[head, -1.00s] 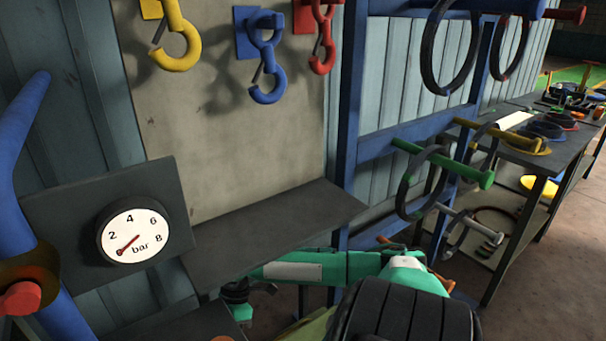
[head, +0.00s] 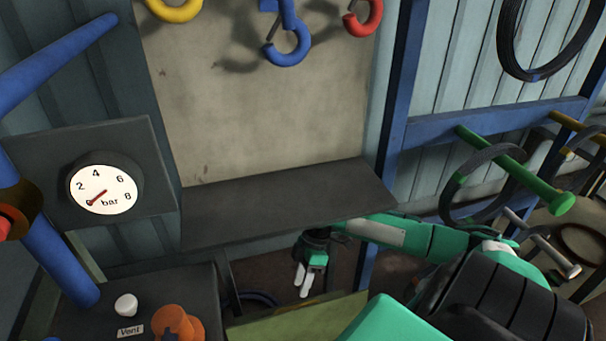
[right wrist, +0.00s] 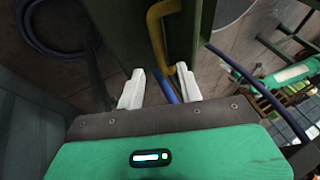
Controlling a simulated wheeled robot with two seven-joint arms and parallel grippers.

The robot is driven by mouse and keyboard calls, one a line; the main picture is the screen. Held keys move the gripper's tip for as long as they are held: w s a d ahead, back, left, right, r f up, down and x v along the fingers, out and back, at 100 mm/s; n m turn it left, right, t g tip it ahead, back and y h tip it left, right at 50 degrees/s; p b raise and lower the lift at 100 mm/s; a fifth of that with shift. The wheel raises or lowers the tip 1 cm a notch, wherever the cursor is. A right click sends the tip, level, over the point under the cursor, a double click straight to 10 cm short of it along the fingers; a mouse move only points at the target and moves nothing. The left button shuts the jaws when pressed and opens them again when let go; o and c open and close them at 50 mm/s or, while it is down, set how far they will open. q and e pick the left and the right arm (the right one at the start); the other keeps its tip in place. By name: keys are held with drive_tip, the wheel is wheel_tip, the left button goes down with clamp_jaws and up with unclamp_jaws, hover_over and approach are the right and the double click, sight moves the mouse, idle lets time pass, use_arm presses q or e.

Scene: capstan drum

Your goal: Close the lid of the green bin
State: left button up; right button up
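An olive-green panel (head: 300,317), which looks like part of the green bin, rises into the bottom of the head view. The rest of the bin is cut off, and I cannot tell the lid's angle. My right gripper (head: 305,283) hangs fingers-down just beyond the panel, below the grey shelf. In the right wrist view its two white fingers (right wrist: 160,90) are apart with nothing gripped between them. Beyond them are a dark green surface (right wrist: 125,35) and a bent yellow bar (right wrist: 155,30); contact is not clear. My left gripper is not in view.
The grey shelf (head: 290,205) juts out above my right gripper. A pressure gauge (head: 104,190), an orange knob (head: 178,324) and a white vent knob (head: 126,305) are at left. A coiled hose (right wrist: 45,30) lies on the floor.

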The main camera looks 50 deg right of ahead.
sight(295, 306)
drive_tip(key=x, duration=0.5)
drive_tip(key=shift+a+f, duration=0.2)
drive_tip(key=shift+f, duration=0.15)
clamp_jaws()
